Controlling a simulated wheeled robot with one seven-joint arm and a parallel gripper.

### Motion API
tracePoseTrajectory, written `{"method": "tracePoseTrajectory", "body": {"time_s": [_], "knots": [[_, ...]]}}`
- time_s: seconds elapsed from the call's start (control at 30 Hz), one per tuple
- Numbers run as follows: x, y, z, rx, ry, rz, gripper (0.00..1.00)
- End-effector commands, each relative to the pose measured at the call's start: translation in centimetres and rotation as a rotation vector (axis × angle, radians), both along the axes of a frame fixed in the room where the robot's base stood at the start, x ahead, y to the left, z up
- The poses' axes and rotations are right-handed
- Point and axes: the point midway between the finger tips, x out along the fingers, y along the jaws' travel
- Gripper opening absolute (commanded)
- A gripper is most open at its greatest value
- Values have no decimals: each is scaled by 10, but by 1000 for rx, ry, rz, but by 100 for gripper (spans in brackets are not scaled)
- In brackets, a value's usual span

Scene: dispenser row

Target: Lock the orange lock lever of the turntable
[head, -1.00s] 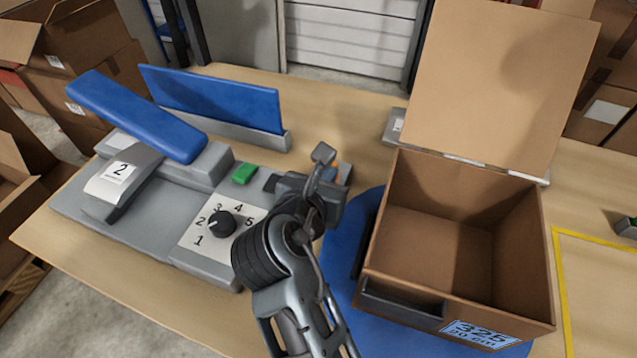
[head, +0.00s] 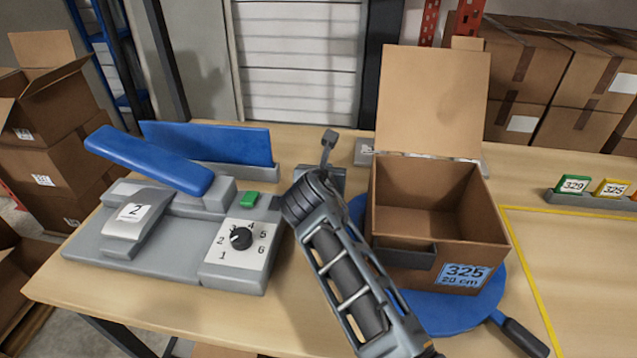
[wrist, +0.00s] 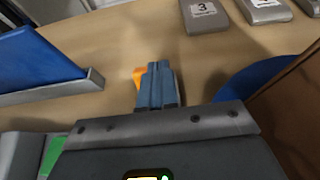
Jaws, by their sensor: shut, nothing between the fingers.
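The turntable is a blue disc (head: 430,312) on the table, with an open cardboard box labelled 325 (head: 400,272) standing on it. A black handle (head: 520,335) sticks out at its front right. An edge of the blue disc (wrist: 245,78) shows at the right in the wrist view. A small orange part (wrist: 138,77), perhaps the lock lever, shows just left of my fingertips and is partly hidden behind them. My gripper (wrist: 158,80) is shut and empty; I cannot tell whether it touches the orange part. In the head view my arm hides the orange part and the fingertips.
Left of my arm stands a grey device with a blue lever (head: 150,160), a numbered dial (head: 240,238) and a green button (head: 250,199). A blue upright plate (head: 210,143) stands behind. Numbered grey blocks (wrist: 205,14) lie beyond my fingers. Yellow tape (head: 525,285) marks the right.

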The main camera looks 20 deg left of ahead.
Motion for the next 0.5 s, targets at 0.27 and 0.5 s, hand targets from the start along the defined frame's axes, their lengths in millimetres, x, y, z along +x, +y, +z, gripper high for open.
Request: {"method": "tracePoseTrajectory", "body": {"time_s": [0.27, 0.5], "knots": [[-1, 0, 6, 0, 0, 0, 0], [-1, 0, 15, -1, 0, 0, 0]]}}
